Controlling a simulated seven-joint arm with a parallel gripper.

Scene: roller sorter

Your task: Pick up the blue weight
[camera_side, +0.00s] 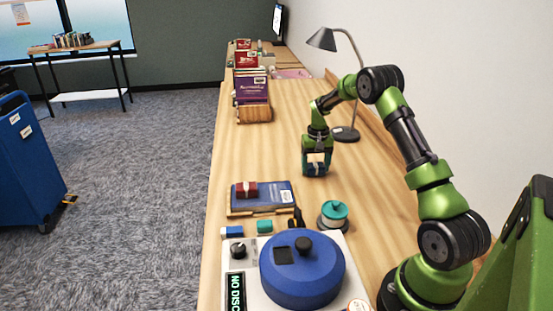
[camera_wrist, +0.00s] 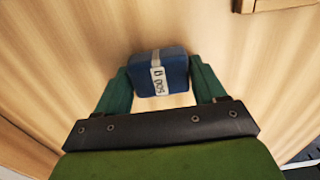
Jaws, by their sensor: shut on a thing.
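A machine with a round blue lid (camera_side: 301,272), a teal spool (camera_side: 334,212) and small blocks stand nearby. A lamp (camera_side: 345,133) and book crate (camera_side: 252,112) stand behind. The table left of my gripper is clear.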

